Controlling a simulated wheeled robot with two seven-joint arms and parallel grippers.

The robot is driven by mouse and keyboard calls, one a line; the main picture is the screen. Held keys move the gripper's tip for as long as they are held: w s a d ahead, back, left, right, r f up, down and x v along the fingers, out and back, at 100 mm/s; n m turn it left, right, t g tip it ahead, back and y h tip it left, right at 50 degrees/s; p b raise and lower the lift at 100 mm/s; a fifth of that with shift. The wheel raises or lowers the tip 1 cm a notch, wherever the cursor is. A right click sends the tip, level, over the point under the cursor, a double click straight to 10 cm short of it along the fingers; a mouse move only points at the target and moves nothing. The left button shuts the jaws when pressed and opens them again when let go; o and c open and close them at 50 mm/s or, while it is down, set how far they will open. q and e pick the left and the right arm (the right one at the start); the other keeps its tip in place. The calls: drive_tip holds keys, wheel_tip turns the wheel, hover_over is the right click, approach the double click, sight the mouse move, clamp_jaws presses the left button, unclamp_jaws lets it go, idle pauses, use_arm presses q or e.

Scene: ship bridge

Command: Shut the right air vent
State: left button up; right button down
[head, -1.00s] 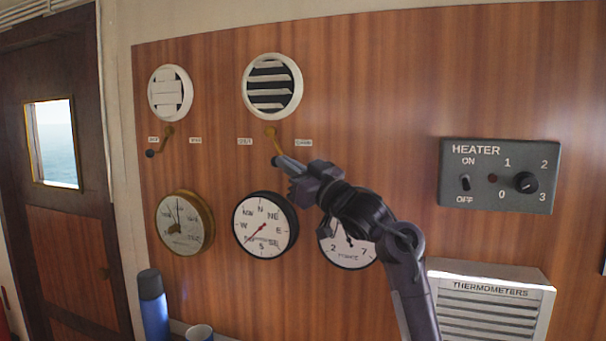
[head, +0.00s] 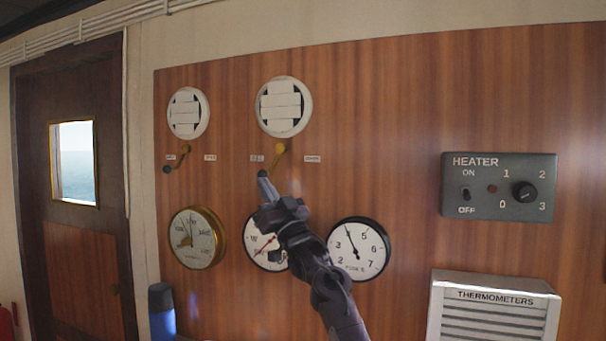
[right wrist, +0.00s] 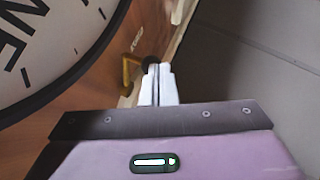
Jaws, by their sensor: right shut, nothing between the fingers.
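The right air vent (head: 283,107) is a round white vent on the wooden panel in the head view. Its slats lie flat and cover most of the opening, with dark gaps at the edges. Its brass lever (head: 274,159) hangs below it, tilted down-left toward the left label, with a dark knob at its end. My right gripper (head: 264,182) is shut and empty, its fingertips at or just below the knob; contact is unclear. In the right wrist view the shut fingers (right wrist: 158,84) point at the dark knob (right wrist: 151,62) and brass lever (right wrist: 131,72). My left gripper is out of view.
The left vent (head: 187,113) has its own lever (head: 183,156), also tilted down-left. Gauges sit below: a brass one (head: 198,238), a compass (head: 257,246) partly behind my arm, and a dial (head: 358,249). A heater box (head: 499,187) and blue flask (head: 161,310) stand nearby.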

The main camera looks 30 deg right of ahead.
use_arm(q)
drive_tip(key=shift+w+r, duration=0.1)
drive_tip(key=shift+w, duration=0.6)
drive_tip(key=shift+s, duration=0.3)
